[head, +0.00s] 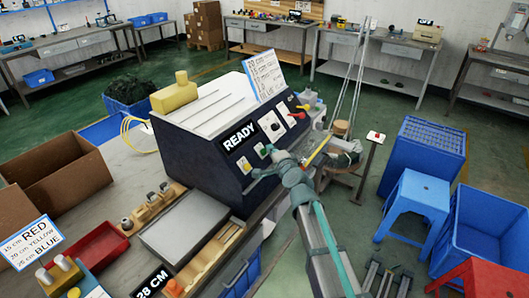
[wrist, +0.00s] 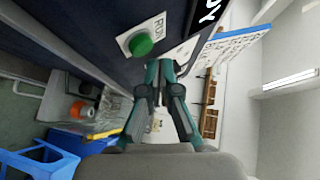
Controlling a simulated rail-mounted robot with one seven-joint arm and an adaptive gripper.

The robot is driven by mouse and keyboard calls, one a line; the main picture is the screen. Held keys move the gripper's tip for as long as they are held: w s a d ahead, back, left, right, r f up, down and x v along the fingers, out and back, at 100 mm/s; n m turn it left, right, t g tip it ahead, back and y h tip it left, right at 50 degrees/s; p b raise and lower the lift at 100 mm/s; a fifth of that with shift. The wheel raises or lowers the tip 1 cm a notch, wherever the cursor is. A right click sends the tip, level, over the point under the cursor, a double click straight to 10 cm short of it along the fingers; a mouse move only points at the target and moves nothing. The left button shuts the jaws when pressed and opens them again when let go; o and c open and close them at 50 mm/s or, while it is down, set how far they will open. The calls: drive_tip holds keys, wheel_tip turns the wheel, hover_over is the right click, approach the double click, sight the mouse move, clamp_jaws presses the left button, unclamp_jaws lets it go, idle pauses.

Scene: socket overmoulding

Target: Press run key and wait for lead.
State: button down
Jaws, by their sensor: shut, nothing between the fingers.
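The moulding machine (head: 195,150) is a dark blue cabinet with a pale top, and its display (head: 240,136) reads READY. The run key (wrist: 141,45) is a green round button on a white plate marked RUN in the wrist view. My gripper (wrist: 160,66) is shut and empty, with its fingertips beside the key, slightly right of and below it in the picture. Contact with the key cannot be told. In the head view my gripper (head: 266,160) is at the machine's front panel and covers part of it. No finished lead can be made out.
A metal plate (head: 187,228) and wooden peg racks (head: 152,207) lie on the bench in front. A 28 CM display (head: 152,283) and a colour-length card (head: 32,243) stand at lower left. Blue crates (head: 424,150) and a blue stool (head: 415,205) are at right.

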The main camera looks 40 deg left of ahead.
drive_tip(key=shift+a+f, duration=0.15)
drive_tip(key=shift+a+f, duration=0.15)
drive_tip(key=shift+a, duration=0.05)
drive_tip(key=shift+s+a+f+b, duration=0.1)
drive_tip(key=shift+a+f+b, duration=0.2)
drive_tip(key=shift+b, duration=0.15)
idle(0.9)
drive_tip(key=shift+d+r, duration=0.6)
idle(0.5)
drive_tip(key=shift+w+d+r+p, duration=0.15)
drive_tip(key=shift+d+r+p, duration=0.15)
drive_tip(key=shift+d+r, duration=0.6)
drive_tip(key=shift+w+d+r+p, duration=0.15)
drive_tip(key=shift+d+r+p, duration=0.1)
drive_tip(key=shift+d+r, duration=0.65)
drive_tip(key=shift+f, duration=0.1)
